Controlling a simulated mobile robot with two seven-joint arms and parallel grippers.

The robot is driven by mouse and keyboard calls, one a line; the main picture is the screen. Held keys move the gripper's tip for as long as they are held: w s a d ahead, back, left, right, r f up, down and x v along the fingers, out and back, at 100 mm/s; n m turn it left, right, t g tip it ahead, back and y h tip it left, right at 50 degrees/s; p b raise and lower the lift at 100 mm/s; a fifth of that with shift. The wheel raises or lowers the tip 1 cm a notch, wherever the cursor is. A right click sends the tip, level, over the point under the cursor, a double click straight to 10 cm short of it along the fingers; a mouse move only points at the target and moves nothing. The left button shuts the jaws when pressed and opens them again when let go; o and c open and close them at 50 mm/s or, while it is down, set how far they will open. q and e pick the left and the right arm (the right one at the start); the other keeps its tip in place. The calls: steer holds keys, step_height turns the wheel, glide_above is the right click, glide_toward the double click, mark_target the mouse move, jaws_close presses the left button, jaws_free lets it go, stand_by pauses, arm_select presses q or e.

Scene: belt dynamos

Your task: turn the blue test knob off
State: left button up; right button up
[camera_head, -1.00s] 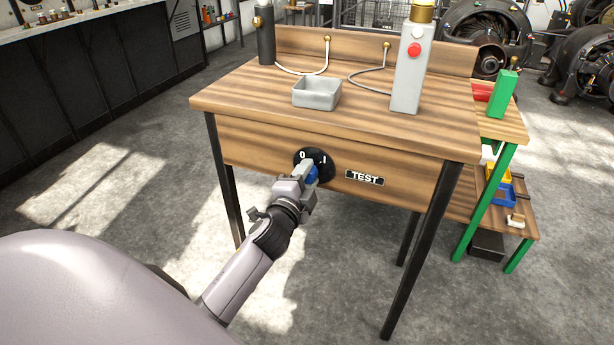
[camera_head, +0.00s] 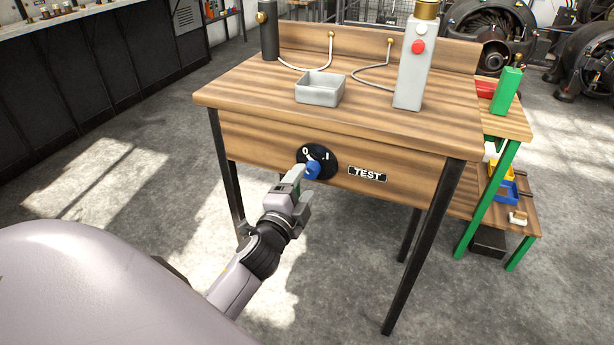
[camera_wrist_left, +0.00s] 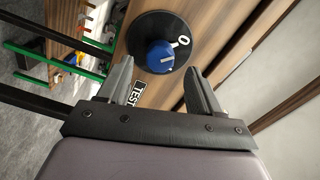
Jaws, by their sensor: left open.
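The blue test knob (camera_head: 312,170) sits on a round black dial (camera_head: 330,163) on the front of the wooden bench, left of the TEST label (camera_head: 367,174). The dial bears a white 0 at upper left and an I at upper right. The knob also shows in the left wrist view (camera_wrist_left: 160,56), with a short white mark pointing toward the 0. My left gripper (camera_head: 301,184) is open and empty in front of the knob, a little back from it. In the wrist view the knob lies beyond the gap between its fingers (camera_wrist_left: 157,76). My right gripper is not in view.
The bench top (camera_head: 250,95) carries a grey tray (camera_head: 320,95), a grey post with a red button (camera_head: 414,65) and a dark cylinder (camera_head: 267,35). A green-legged shelf (camera_head: 480,205) stands at the right. The floor before the bench is clear.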

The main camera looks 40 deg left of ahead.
arm_select(q)
steer(key=shift+v, duration=0.95)
steer(key=s+d+f+n+g+h, duration=0.7)
steer(key=s+d+f+n, duration=0.3)
steer(key=s+d+f, duration=0.55)
steer(key=s+a+r+p, duration=0.3)
steer(key=r+p, duration=0.8)
steer(key=p, duration=0.3)
steer(key=shift+r+y+p, duration=0.15)
steer(key=shift+y+p, duration=0.2)
steer(key=shift+y, duration=0.05)
steer(key=shift+s, duration=0.1)
